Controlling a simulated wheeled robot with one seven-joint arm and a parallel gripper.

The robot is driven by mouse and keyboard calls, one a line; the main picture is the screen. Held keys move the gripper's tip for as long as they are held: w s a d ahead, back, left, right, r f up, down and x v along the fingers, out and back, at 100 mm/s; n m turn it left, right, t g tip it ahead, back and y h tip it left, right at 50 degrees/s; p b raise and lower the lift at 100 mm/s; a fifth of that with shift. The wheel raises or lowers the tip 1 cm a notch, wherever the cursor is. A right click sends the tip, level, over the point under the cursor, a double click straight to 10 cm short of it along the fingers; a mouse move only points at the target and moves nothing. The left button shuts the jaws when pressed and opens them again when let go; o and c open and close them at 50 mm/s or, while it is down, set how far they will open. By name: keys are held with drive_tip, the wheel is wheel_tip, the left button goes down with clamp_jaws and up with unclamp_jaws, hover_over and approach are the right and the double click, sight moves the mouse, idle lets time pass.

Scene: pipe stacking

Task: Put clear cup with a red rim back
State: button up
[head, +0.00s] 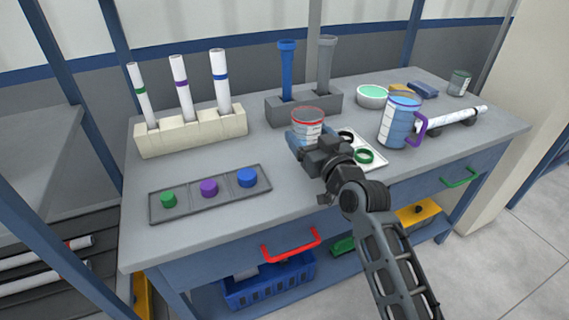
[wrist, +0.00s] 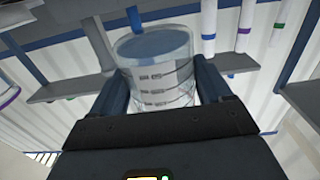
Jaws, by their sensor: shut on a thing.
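The clear cup with a red rim (head: 307,117) is upright in the head view, above the middle of the grey bench. My gripper (head: 308,143) is shut on its side. In the wrist view the clear cup (wrist: 157,72) sits between the two dark blue fingers, its measuring marks facing me. The gripper hides the cup's lower part in the head view, so I cannot tell whether its base touches the bench. A white tray (head: 376,165) with a green ring (head: 364,156) lies just right of the gripper, partly hidden by it.
A blue-marked jug with a purple handle (head: 400,121) stands right of the tray. A grey block with two upright pipes (head: 304,106) is behind the cup. A cream rack of white pipes (head: 191,132) and a dark tray of coloured caps (head: 210,190) are left.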

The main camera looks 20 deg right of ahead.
drive_tip(key=a+f+p, duration=0.1)
drive_tip(key=a+p, duration=0.1)
drive_tip(key=a+f+p, duration=0.1)
drive_tip(key=p, duration=0.1)
drive_tip(key=a+f+p, duration=0.1)
drive_tip(key=a+p, duration=0.1)
drive_tip(key=shift+a, duration=0.35)
drive_tip(key=shift+f+b, duration=1.65)
drive_tip(key=shift+f, duration=0.55)
drive_tip(key=shift+f+b, duration=0.55)
drive_tip(key=o, duration=1.5)
drive_tip(key=shift+c, duration=0.2)
drive_tip(key=shift+r, duration=0.1)
